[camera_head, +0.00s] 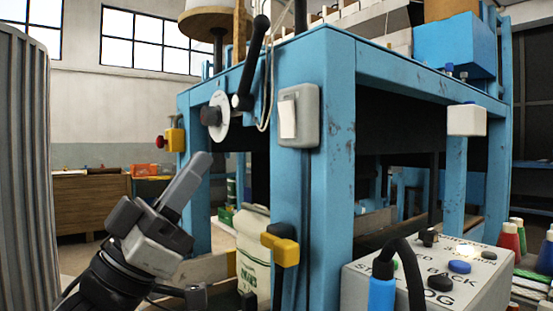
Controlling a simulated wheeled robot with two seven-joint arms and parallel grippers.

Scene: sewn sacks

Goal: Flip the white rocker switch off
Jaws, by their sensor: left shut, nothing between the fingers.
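The white rocker switch (287,119) sits in a grey housing (309,118) on the front leg of a blue machine frame. My left gripper (205,160) is at the left, below and to the left of the switch and apart from it. Its fingers are shut together, empty, and point up and to the right. My right gripper is not in view.
A black lever (252,62) and a round white dial (216,115) are on the blue frame (334,200) above my gripper. A yellow-handled part (281,247) sticks out below the switch. A grey button box (450,275) with a cable stands at the lower right.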

